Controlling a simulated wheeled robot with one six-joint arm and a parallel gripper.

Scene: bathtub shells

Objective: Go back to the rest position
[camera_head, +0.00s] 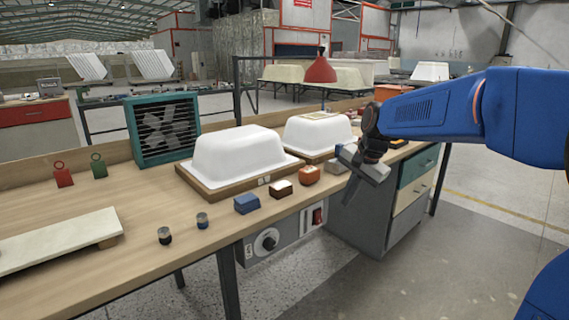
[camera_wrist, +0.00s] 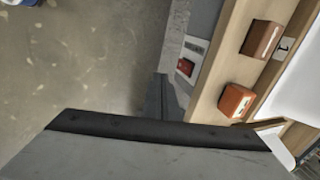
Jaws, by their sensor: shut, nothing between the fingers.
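My gripper (camera_head: 368,168) is at the end of the blue arm, just off the front edge of the workbench (camera_head: 130,247), at the right part of the bench. It is shut and empty. In the wrist view its grey body (camera_wrist: 150,155) fills the bottom, with the floor at left and the bench edge at right. An orange block (camera_head: 308,175) sits on the bench left of the gripper; it also shows in the wrist view (camera_wrist: 236,101).
Two white tub shells (camera_head: 235,153) (camera_head: 318,131) stand on wooden boards. A blue block (camera_head: 247,203) and a brown-and-white block (camera_head: 281,189) lie along the front edge. The floor at right (camera_head: 470,240) is clear.

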